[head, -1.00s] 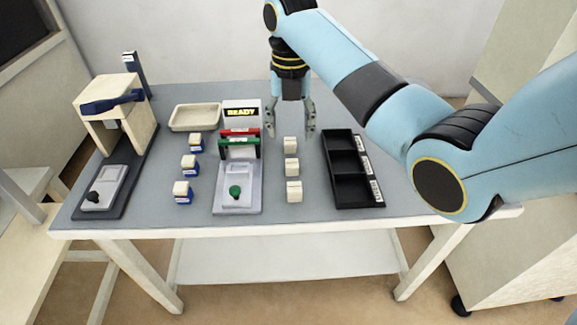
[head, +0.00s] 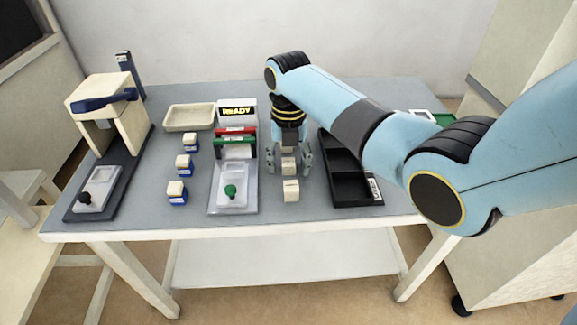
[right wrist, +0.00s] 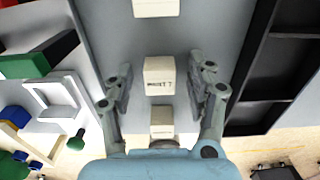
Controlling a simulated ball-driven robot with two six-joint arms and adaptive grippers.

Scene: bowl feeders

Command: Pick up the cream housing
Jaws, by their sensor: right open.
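Three cream housings stand in a column on the grey table, between the grey fixture and the black tray. In the head view the near housing (head: 291,190) is clear, the middle housing (head: 289,166) is between my right gripper's fingers, and the far one is mostly hidden. My right gripper (head: 289,162) is open and points down. In the right wrist view its fingers (right wrist: 160,80) stand apart on either side of the middle housing (right wrist: 160,76), which has small dark lettering; I see gaps on both sides. My left gripper is not in view.
The fixture (head: 222,205) with red and green bars and a green knob stands left of the housings. The black compartment tray (head: 342,175) is close on the right. Several blue-and-cream parts, a beige bin (head: 190,117) and a press (head: 105,95) are farther left.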

